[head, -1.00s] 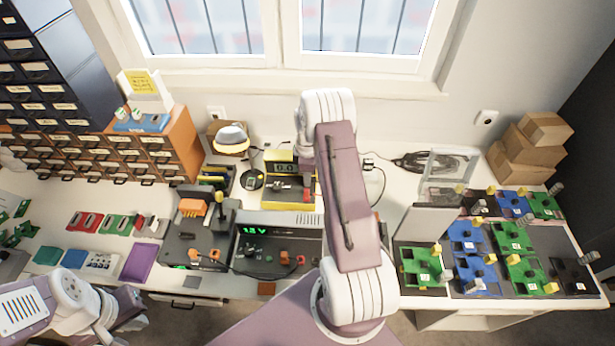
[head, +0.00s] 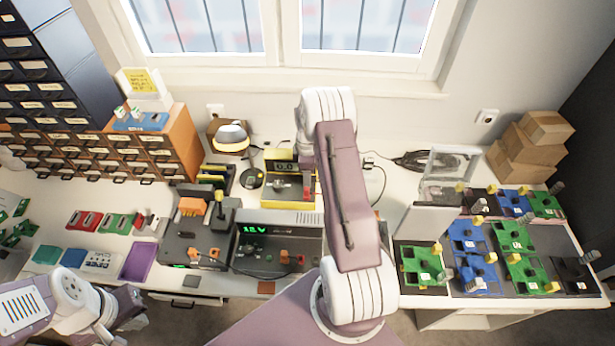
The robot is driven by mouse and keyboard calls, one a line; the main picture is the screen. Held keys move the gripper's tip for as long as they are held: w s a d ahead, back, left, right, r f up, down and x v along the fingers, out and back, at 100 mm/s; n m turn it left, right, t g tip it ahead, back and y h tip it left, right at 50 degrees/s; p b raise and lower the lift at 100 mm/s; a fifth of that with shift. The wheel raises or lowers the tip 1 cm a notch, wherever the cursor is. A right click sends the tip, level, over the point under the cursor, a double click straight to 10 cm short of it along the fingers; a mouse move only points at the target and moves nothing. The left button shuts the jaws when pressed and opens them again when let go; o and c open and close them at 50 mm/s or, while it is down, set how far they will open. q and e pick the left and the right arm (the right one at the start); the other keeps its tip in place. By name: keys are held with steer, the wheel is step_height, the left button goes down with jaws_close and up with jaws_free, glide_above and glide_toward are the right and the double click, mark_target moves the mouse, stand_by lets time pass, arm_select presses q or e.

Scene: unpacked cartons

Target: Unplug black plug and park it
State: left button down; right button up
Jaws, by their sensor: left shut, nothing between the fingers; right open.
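A grey bench supply (head: 278,236) with a green 12 V readout stands on the bench at mid-left. Small orange and dark plugs or knobs sit on its front, with a dark cable there; which one is the black plug is too small to tell. My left gripper (head: 130,306) is at the bottom left, shut and empty, in front of the bench edge and away from the supply. My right arm crosses the middle of the view, and its gripper is hidden behind it. The arm also covers the bench just right of the supply.
A yellow-framed unit (head: 290,203) stands behind the supply. A dark stand with orange parts (head: 192,208) is left of it. Green and blue boards (head: 470,235) fill the right side, beside a grey upright panel (head: 417,222). Cardboard boxes (head: 528,150) are stacked at the back right.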

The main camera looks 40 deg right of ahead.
step_height(320, 180, up, 8)
steer(key=shift+r+b, duration=0.25)
steer(key=shift+b, duration=0.2)
